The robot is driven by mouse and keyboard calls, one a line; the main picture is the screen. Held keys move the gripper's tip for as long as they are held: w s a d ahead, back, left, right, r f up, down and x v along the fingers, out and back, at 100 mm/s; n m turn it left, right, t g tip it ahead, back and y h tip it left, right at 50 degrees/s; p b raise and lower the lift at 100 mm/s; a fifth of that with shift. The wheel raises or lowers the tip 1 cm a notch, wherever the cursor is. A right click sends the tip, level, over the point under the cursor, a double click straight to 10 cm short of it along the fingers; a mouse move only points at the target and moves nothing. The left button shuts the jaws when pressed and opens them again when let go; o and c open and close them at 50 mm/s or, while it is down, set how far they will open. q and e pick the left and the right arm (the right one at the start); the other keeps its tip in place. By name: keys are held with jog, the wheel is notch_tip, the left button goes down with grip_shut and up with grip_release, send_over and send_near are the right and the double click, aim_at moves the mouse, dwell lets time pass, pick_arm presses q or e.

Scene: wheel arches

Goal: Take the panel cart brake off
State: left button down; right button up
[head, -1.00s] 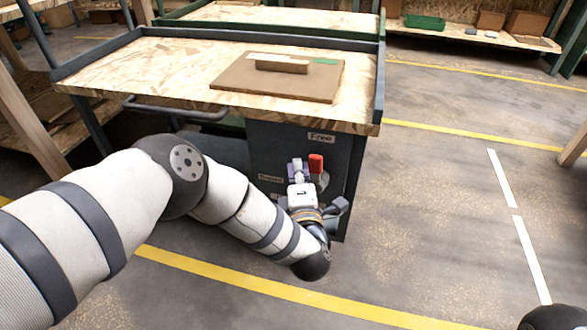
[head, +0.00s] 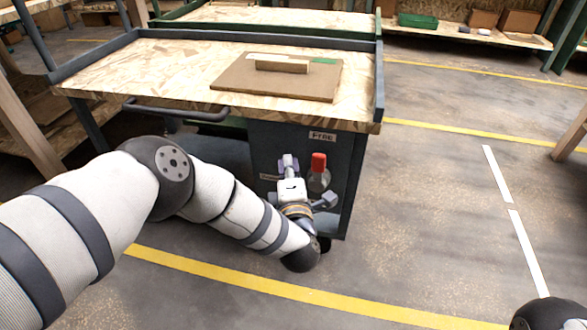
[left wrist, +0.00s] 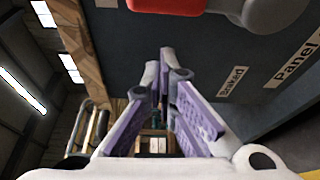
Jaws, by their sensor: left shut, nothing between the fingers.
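The panel cart (head: 200,75) has a wooden top and a dark end panel. The brake lever's red grip (head: 318,162) stands upright above its grey hub (head: 318,181), below the "Free" label (head: 322,136). A "Braked" label lies to the left, partly covered by my gripper in the head view; it reads clearly in the left wrist view (left wrist: 231,82). My left gripper (head: 288,160) is shut and empty, just left of the red grip with a gap between them. In the left wrist view the red grip (left wrist: 165,5) is at the top edge, clear of the purple-padded fingers (left wrist: 163,62). My right gripper is out of view.
A brown board with a wooden block (head: 281,66) lies on the cart top. A push handle (head: 178,112) sticks out at the cart's front. Another cart stands behind. A shelf with a green bin (head: 418,20) is at the back. The floor to the right is open.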

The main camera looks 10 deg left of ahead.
pick_arm(q)
jog(key=a+p+v, duration=0.1)
jog(key=p+v, duration=0.1)
jog(key=v, duration=0.7)
jog(key=shift+s+d+f+p, duration=0.2)
jog(key=shift+s+p, duration=0.2)
jog(key=shift+s, duration=0.15)
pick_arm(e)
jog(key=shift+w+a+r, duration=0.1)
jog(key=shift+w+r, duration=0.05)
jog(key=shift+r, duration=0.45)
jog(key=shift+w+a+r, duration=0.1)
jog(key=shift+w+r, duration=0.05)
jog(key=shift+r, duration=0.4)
